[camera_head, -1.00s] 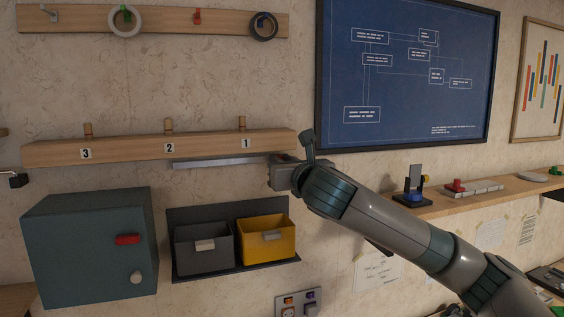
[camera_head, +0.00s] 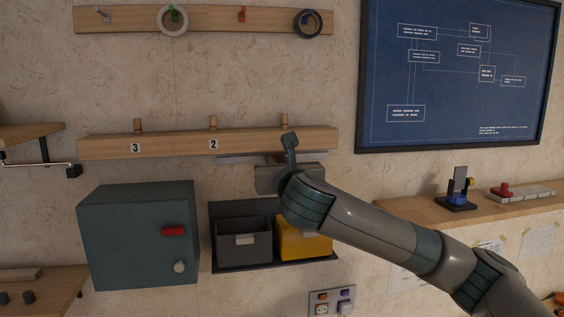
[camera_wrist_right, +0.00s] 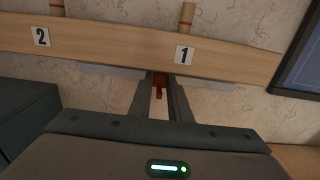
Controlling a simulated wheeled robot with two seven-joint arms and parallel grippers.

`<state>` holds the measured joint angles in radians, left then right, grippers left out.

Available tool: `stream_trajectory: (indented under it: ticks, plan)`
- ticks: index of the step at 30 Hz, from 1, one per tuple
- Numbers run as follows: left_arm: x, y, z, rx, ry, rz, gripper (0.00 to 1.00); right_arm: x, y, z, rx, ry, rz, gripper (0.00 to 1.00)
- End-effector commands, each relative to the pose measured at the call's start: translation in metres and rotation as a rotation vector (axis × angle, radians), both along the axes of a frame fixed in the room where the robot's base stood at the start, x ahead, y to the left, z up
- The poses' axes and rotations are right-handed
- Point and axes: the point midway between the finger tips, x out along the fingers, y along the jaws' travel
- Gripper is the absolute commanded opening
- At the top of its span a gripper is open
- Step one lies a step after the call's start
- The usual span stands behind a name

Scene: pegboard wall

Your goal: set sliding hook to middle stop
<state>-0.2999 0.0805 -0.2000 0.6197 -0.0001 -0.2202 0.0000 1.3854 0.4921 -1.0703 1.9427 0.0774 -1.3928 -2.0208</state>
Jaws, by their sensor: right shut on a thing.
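A wooden beam (camera_head: 180,145) on the wall carries pegs and number labels 3 and 2 (camera_head: 213,144); label 1 (camera_wrist_right: 184,54) shows in the right wrist view and is hidden by my arm in the head view. A grey metal rail (camera_head: 235,159) runs under the beam. My right gripper (camera_wrist_right: 160,98) is shut on the hook from below. My left gripper is not in view.
Below the beam are a teal cabinet (camera_head: 137,240) with a red handle and grey and yellow bins (camera_head: 243,243). A blue framed board (camera_head: 455,75) hangs right. A shelf (camera_head: 415,211) is behind my right arm.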

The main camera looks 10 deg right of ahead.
Motion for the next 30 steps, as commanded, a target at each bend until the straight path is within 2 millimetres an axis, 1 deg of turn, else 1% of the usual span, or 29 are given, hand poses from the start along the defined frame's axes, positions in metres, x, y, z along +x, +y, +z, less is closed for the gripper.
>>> stream_trajectory:
  ticks: [1,2,3,13,17,20,23,26,30]
  plan:
    - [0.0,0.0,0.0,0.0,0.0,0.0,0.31,0.0,0.0,0.001,0.001,-0.003,0.0,0.19]
    - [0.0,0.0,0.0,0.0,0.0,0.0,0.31,0.0,0.0,0.001,0.001,-0.003,0.0,0.27]
    - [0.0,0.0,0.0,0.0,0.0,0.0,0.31,0.0,0.0,0.001,0.001,-0.003,0.0,0.36]
    - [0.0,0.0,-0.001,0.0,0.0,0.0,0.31,-0.001,0.0,0.0,0.001,-0.001,0.0,0.36]
    - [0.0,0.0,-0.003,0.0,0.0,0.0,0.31,-0.005,0.0,0.0,0.001,-0.002,0.001,0.36]
    - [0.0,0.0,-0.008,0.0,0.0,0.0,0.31,-0.012,-0.001,-0.001,0.001,-0.003,0.001,0.36]
    - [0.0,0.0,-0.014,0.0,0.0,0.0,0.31,-0.024,-0.001,-0.002,0.001,-0.003,0.001,0.36]
    - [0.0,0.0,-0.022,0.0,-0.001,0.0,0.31,-0.04,-0.001,-0.002,0.001,-0.004,0.003,0.36]
    - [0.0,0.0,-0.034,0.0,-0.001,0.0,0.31,-0.068,-0.001,-0.003,0.001,-0.005,0.004,0.36]
